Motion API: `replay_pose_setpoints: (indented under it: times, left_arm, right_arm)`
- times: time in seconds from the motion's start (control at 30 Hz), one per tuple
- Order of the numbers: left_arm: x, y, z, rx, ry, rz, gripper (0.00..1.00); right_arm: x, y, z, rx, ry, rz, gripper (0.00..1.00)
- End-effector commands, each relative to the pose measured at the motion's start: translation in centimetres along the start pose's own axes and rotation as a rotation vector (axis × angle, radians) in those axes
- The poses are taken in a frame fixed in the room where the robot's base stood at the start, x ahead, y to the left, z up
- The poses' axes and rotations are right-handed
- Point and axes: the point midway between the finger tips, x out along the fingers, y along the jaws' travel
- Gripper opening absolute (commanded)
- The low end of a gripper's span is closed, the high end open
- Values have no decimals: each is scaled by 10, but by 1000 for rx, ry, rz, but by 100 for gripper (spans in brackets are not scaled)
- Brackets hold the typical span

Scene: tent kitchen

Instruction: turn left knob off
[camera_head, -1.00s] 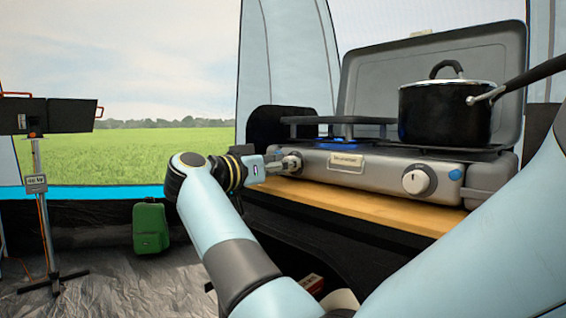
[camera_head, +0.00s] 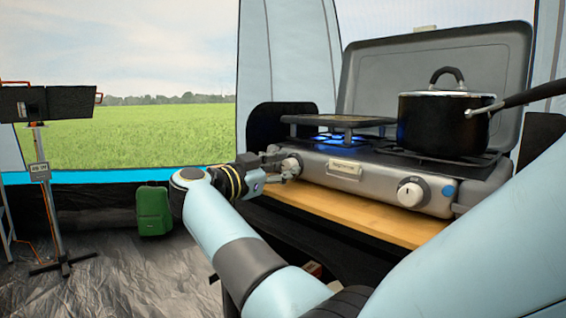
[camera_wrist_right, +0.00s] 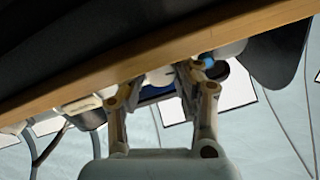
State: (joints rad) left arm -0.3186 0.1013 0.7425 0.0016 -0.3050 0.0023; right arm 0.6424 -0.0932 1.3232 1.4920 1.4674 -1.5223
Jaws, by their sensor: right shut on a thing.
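The left knob (camera_head: 291,165) is on the front of the grey camping stove (camera_head: 375,178), at its left end. It is mostly covered by my right gripper (camera_head: 280,165), which is shut on it. In the right wrist view, the fingers of my right gripper (camera_wrist_right: 160,95) stand on either side of the pale left knob (camera_wrist_right: 160,77); its pointer cannot be read. A blue flame (camera_head: 328,139) shows at the left burner, under a dark flat griddle (camera_head: 338,121). My left gripper is out of view.
A black pot (camera_head: 440,125) stands on the right burner, its handle pointing right. The white right knob (camera_head: 411,192) is free. The stove sits on a wooden shelf (camera_head: 350,216). A green case (camera_head: 153,211) and a stand (camera_head: 52,200) are on the floor at left.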

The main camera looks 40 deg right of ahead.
Motion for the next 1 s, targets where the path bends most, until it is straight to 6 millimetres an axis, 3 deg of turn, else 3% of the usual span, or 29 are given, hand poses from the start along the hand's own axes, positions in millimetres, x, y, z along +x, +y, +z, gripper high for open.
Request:
replay_pose_setpoints:
  times: [0.33, 0.83, 0.87, 1.0]
  left_arm:
    - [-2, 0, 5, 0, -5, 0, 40]
    - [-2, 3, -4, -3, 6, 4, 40]
    - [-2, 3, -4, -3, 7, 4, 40]
    - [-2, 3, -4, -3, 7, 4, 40]
  right_arm:
    - [-1, 1, 2, 121, 4, 2, 0]
    - [-1, 1, 2, 137, 4, 3, 0]
    - [-1, 1, 2, 137, 4, 3, 35]
    - [0, 1, 2, 137, 5, 3, 53]
